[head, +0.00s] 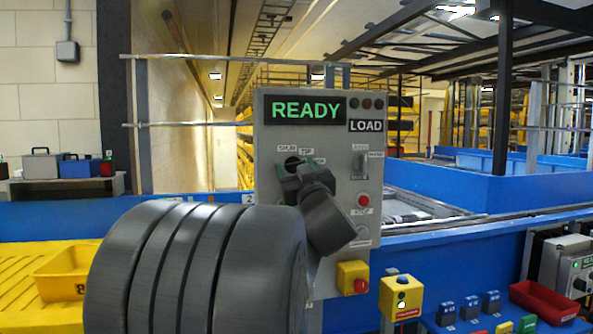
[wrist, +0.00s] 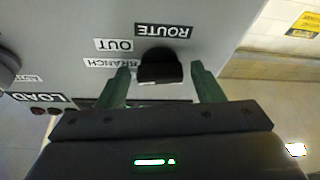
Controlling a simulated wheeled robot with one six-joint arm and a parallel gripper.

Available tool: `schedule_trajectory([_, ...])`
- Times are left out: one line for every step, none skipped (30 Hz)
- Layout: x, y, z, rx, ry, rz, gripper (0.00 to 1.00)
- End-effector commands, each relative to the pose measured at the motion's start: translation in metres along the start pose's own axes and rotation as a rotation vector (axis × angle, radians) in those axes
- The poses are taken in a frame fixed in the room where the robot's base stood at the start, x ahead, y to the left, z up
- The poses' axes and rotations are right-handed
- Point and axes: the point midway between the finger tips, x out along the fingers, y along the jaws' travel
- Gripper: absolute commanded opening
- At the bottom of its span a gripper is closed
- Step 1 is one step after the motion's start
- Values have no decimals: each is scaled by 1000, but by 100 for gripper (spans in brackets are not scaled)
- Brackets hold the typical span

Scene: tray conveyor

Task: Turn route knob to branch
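The route knob (wrist: 161,66) is a black knob on the grey panel (wrist: 215,25). In the wrist view the labels ROUTE, OUT and BRANCH appear upside down around it. Its pointer direction is hard to tell. My gripper (wrist: 160,72) has its two green fingers on either side of the knob, with a visible gap on each side. The fingers are open and do not seem to touch it. In the head view my gripper (head: 303,170) is at the panel's left part, and the knob (head: 292,162) is partly hidden behind it.
The panel carries a lit READY display (head: 306,110), a LOAD label (head: 366,126), a second knob (head: 359,165) and a red button (head: 363,201). A yellow box with a red button (head: 353,278) is lower down. A yellow bin (head: 70,272) stands left; a red tray (head: 545,300) lies right.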

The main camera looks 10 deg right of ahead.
Motion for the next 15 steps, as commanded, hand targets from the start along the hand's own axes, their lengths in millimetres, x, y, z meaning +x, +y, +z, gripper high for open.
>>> schedule_trajectory([0,0,0,0,0,0,65])
schedule_trajectory([0,0,0,0,0,0,65])
schedule_trajectory([0,0,0,0,0,0,65])
schedule_trajectory([0,0,0,0,0,0,65])
schedule_trajectory([0,0,0,0,0,0,65])
schedule_trajectory([0,0,0,1,0,0,65])
schedule_trajectory([0,0,0,1,0,0,65])
schedule_trajectory([0,0,0,1,0,0,65])
schedule_trajectory([-1,0,0,1,0,0,65])
schedule_trajectory([-2,0,0,0,0,0,65])
schedule_trajectory([-4,0,0,0,0,1,65])
schedule_trajectory([-8,0,1,0,-1,1,65])
schedule_trajectory([-12,0,0,-1,-1,1,65])
schedule_trajectory([-16,0,0,-1,0,1,65])
schedule_trajectory([-23,0,1,-1,-1,2,65])
